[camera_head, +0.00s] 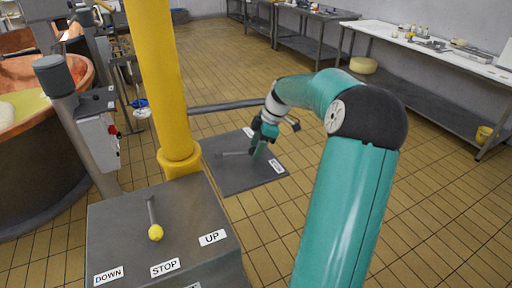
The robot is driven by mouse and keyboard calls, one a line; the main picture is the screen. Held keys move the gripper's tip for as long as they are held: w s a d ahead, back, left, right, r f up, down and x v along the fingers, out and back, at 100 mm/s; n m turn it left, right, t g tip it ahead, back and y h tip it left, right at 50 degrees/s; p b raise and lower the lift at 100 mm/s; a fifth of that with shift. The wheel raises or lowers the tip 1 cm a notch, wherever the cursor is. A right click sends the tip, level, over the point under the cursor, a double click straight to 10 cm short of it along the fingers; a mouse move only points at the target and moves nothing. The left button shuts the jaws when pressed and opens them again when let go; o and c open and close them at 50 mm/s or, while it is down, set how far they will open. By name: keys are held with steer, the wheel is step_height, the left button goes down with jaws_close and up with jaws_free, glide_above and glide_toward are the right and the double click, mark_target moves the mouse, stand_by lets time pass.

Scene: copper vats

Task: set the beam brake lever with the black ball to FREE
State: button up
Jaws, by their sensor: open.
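A dark grey floor plate (232,178) lies beyond the yellow post, with a white label at its far edge and another at its right edge; their words are too small to read surely. A thin grey lever (232,154) lies low across the plate, its right end running toward my gripper. My gripper (257,153) is open and points down over the plate, at the right end of the lever. The black ball cannot be told apart from my dark fingers. I cannot tell whether the fingers touch the lever.
A grey box (170,225) in front bears a lever with a yellow ball (155,232) and labels DOWN, STOP and UP. A yellow post (160,80) rises behind it. A copper vat (40,150) stands left. The tiled floor right of the plate is clear up to the benches (430,45).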

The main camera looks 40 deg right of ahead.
steer(key=s+d, duration=0.7)
steer(key=d, duration=0.2)
steer(key=shift+s+d, duration=0.25)
steer(key=shift+s, duration=0.05)
steer(key=shift+a+r, duration=0.15)
steer(key=shift+a, duration=0.05)
steer(key=c, duration=0.5)
steer(key=shift+t+h, duration=0.6)
steer(key=shift+t, duration=0.1)
steer(key=a+r, duration=0.1)
steer(key=a, duration=0.1)
steer(key=a+r, duration=0.1)
steer(key=a, duration=0.4)
steer(key=shift+s+a+r, duration=0.1)
steer(key=shift+s+r, duration=0.2)
steer(key=shift+r, duration=0.1)
jaws_close()
steer(key=s+a+r+m+t+h, duration=0.1)
steer(key=s+a+r+t+h, duration=0.1)
steer(key=s+a+r+t, duration=0.3)
steer(key=shift+g, duration=0.9)
steer(key=x, duration=0.3)
steer(key=a+x, duration=0.1)
steer(key=x, duration=0.7)
steer(key=shift+s+a+f, duration=0.1)
steer(key=shift+a+f, duration=0.05)
steer(key=shift+w+d, duration=0.6)
steer(key=shift+w, duration=0.25)
steer(key=shift+w+d, duration=0.6)
steer(key=shift+w, duration=0.3)
